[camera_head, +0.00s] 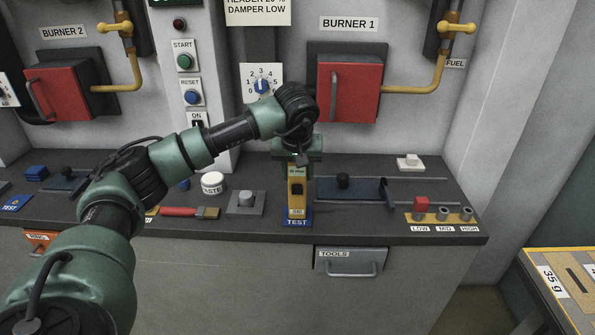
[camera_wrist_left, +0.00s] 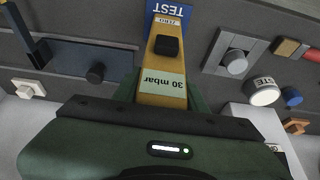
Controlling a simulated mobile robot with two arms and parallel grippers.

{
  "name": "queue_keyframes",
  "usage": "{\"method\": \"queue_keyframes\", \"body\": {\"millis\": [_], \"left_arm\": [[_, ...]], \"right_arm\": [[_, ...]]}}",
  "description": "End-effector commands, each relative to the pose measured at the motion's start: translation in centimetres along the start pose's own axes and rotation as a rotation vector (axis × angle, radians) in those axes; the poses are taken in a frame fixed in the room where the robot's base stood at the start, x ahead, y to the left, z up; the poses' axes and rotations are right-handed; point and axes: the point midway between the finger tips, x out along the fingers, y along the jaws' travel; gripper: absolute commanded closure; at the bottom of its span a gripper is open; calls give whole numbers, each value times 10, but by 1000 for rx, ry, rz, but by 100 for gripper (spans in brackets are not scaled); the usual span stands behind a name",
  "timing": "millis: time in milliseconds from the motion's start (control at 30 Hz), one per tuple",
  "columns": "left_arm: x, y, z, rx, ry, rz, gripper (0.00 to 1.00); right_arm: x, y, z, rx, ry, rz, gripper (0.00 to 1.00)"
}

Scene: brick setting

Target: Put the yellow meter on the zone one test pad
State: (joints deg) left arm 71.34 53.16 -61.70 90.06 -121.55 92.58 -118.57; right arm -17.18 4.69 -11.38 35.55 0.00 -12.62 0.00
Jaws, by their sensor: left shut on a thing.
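The yellow meter (camera_head: 297,203) stands upright at the blue test pad (camera_head: 296,222) on the counter below the burner 1 panel. My left gripper (camera_head: 298,163) is shut on the upper part of the meter from above. In the left wrist view the meter (camera_wrist_left: 164,67) shows a "30 mbar" display and a black knob, between the green fingers of my left gripper (camera_wrist_left: 163,96). The blue pad (camera_wrist_left: 168,11) shows its "TEST" lettering just past the meter's lower end. I cannot tell whether the meter's base touches the pad. My right gripper is not in view.
A grey block with a round knob (camera_head: 245,202), a red-handled brush (camera_head: 190,212) and a white pot (camera_head: 213,184) stand left of the meter. A slide rail with a black knob (camera_head: 343,182) lies close on the right. Another blue test pad (camera_head: 16,203) is at far left.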

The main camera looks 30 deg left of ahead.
Motion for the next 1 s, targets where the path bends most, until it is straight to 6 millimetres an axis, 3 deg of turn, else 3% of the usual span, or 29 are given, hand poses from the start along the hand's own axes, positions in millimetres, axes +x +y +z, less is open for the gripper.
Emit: {"method": "queue_keyframes", "body": {"millis": [67, 100, 167, 567, 667, 1000], "left_arm": [[3, 0, 1, 0, 1, 0, 100], [2, 0, 1, 0, 0, 0, 50], [2, 0, 1, 0, 0, 0, 37], [-4, 0, -1, 0, 1, 1, 37], [-17, 1, -2, -1, 4, 3, 37], [-89, 1, -1, 0, 4, 4, 37]], "right_arm": [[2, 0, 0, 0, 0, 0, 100], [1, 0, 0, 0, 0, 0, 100], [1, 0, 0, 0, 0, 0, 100], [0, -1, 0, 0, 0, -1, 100], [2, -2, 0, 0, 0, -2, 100], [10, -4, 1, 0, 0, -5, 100]]}}
